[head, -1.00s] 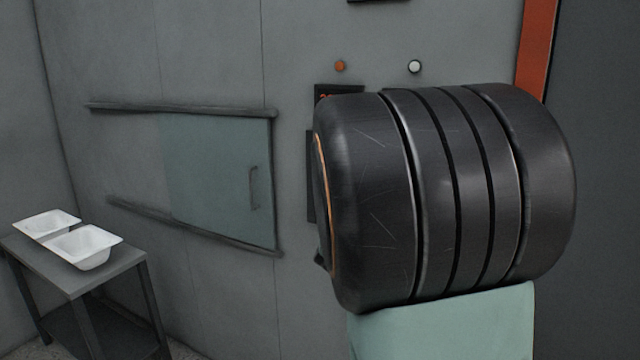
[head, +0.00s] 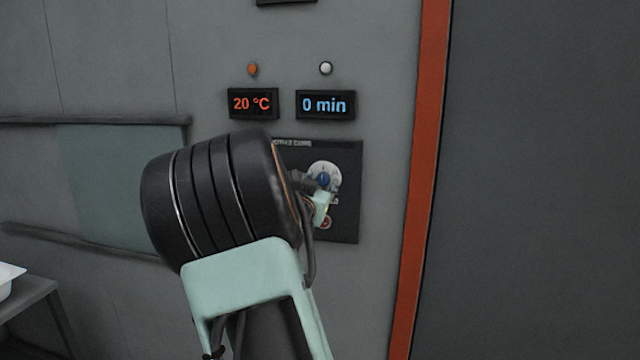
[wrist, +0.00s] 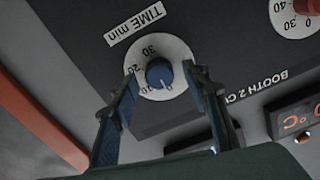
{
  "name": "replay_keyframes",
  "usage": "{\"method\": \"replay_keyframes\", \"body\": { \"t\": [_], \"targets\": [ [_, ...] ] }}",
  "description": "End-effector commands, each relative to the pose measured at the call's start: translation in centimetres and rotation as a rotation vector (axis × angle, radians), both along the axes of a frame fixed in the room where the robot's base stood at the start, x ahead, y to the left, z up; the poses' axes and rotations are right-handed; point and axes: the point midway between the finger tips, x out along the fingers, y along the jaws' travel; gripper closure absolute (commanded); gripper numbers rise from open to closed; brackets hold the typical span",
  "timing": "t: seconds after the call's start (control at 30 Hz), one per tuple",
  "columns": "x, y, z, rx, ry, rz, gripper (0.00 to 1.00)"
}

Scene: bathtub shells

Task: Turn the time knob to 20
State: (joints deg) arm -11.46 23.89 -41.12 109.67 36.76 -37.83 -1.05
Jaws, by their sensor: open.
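The blue time knob (wrist: 158,72) sits on a white round dial (wrist: 181,50) under a "TIME min" label, with 10, 20 and 30 readable. Its white pointer line is turned toward the picture's bottom. In the head view the knob (head: 323,180) shows on the dark panel (head: 348,215). My gripper (wrist: 160,80) is open, its fingers on either side of the knob; contact cannot be told. The time display (head: 325,105) reads 0 min. In the head view, my arm partly covers the panel and gripper.
The temperature display (head: 253,103) reads 20 °C. A red knob (wrist: 309,5) on another dial is at the wrist view's top right. Orange (head: 252,69) and white (head: 325,68) lamps sit above the displays. An orange post (head: 421,190) stands right of the panel.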

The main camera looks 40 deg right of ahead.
Motion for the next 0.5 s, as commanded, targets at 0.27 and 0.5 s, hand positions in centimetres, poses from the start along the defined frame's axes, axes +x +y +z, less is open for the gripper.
{"method": "replay_keyframes", "body": {
  "t": [0.27, 0.5],
  "targets": [
    [0.01, -0.01, -0.01, 0.000, 0.000, 0.000, 0.63],
    [0.01, -0.01, -0.01, 0.000, 0.000, 0.000, 0.89]
  ]
}}
